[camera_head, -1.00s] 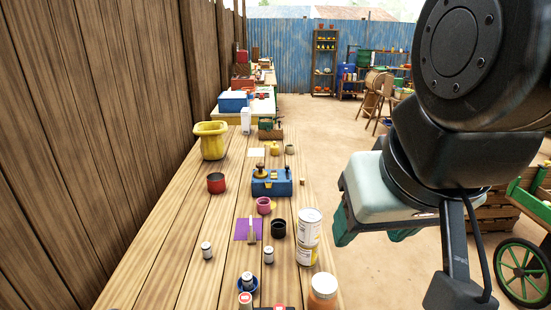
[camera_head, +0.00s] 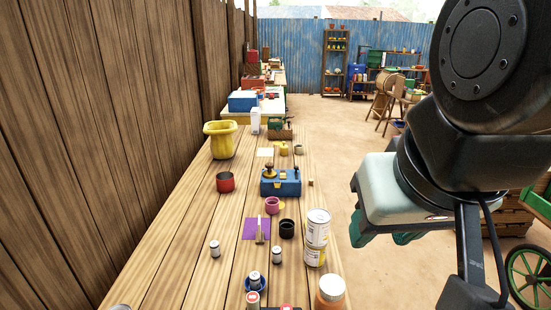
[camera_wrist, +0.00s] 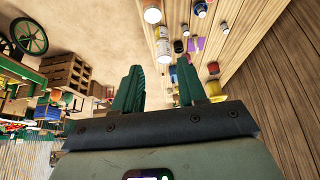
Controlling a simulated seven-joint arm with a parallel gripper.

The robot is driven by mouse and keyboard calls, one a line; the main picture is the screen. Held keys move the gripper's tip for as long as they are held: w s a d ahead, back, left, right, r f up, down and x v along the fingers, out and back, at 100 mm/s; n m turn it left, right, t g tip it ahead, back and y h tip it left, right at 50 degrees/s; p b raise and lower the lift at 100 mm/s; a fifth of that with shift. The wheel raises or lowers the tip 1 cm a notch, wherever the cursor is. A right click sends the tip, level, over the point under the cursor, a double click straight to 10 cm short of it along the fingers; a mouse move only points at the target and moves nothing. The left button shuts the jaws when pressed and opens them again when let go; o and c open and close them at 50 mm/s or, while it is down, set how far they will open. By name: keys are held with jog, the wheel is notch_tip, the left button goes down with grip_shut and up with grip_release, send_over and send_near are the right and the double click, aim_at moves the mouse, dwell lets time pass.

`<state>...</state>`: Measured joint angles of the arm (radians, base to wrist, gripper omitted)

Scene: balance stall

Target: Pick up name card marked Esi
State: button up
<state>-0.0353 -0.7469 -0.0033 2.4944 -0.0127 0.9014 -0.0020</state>
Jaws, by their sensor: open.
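No card with a readable name "Esi" shows in either view. A small pale flat piece (camera_head: 265,152) lies far along the wooden table, too small to read. A purple flat sheet (camera_head: 256,229) lies nearer, with a brush-like thing on it. My gripper (camera_head: 384,238) hangs in the air right of the table in the head view, apart from everything. In the wrist view its two green fingers (camera_wrist: 159,78) are spread with nothing between them.
The table (camera_head: 180,255) runs along a plank wall on the left. On it stand a blue balance box (camera_head: 281,184), a red pot (camera_head: 225,182), a yellow bucket (camera_head: 221,140), stacked tins (camera_head: 316,238) and an orange jar (camera_head: 330,293). A green-wheeled cart (camera_head: 530,275) stands right.

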jog(key=t+y, duration=0.1)
jog(key=t, duration=0.6)
send_over(259, 226)
jog(key=d, duration=0.2)
notch_tip(259, 226, down, 20)
jog(key=f, duration=0.5)
jog(key=w+a+f+t, duration=0.1)
jog(key=f, duration=0.5)
jog(key=a+f+t+h, duration=0.1)
jog(key=f, duration=0.4)
jog(key=shift+w+f, duration=0.2)
jog(key=shift+f, duration=0.15)
notch_tip(259, 226, down, 3)
jog(key=shift+x, duration=1.1)
jog(key=shift+w+r, duration=0.1)
jog(key=shift+w, duration=0.35)
